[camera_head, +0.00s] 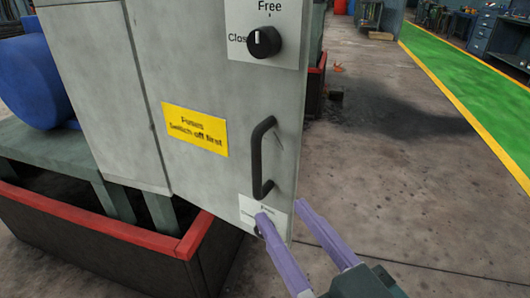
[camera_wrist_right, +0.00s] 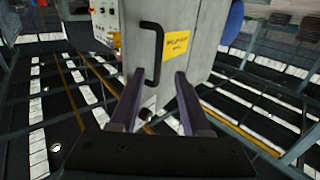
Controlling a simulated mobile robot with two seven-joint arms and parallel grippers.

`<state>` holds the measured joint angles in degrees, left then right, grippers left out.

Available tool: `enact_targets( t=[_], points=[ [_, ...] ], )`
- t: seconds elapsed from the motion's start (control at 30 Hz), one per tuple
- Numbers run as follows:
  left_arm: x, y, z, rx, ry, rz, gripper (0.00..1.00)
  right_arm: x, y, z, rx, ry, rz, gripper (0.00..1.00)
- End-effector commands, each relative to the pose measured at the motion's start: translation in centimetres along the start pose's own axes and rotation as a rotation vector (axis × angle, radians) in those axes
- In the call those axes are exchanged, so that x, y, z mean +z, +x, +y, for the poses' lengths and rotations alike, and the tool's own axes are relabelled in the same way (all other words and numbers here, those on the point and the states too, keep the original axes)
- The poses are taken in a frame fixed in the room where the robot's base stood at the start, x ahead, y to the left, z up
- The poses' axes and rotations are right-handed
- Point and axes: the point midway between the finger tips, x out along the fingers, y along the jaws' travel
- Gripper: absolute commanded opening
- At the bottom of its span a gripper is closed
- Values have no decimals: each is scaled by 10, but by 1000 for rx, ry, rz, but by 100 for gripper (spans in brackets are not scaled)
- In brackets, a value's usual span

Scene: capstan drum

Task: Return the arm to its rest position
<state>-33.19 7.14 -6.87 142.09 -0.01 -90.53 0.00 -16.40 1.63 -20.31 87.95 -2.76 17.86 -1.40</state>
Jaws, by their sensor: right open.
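My right gripper (camera_head: 281,208) comes in from the lower right in the head view, its two purple fingers spread apart with nothing between them. It is in front of the lower right part of a grey cabinet (camera_head: 190,80), below a black bar handle (camera_head: 262,158). One finger overlaps a small white label (camera_head: 250,208) and partly hides a dark knob there. In the right wrist view the open fingers (camera_wrist_right: 154,78) point at the cabinet (camera_wrist_right: 190,65), with the handle (camera_wrist_right: 152,55) beyond them. I cannot tell if a finger touches the cabinet. My left gripper is not in view.
A black selector knob (camera_head: 264,42) and a yellow sign (camera_head: 195,129) are on the cabinet. A red-rimmed dark bin (camera_head: 110,233) and a blue drum (camera_head: 35,75) stand at left. Concrete floor (camera_head: 420,200) is clear at right, beside a green walkway (camera_head: 480,95).

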Motion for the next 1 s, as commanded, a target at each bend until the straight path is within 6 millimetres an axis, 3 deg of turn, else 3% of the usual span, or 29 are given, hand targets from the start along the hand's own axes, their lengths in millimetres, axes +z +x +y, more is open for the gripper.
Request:
enact_targets(
  t=[0.37, 0.47, 0.57, 0.67, 0.8, 1.0],
  points=[
    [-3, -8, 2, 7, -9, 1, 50, -7, -2, 2, 5, 0, -22, 47],
    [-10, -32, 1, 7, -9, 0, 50, -24, -4, 10, 22, 2, -110, 47],
    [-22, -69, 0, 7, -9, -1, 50, -50, -15, 24, 51, 8, -269, 47],
    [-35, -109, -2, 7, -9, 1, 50, -77, -38, 39, 85, 18, -471, 47],
    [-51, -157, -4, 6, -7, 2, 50, -115, -84, 56, 127, 41, -746, 47],
    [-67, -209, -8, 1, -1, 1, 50, -172, -157, 66, 171, 73, -1065, 47]
  ],
)
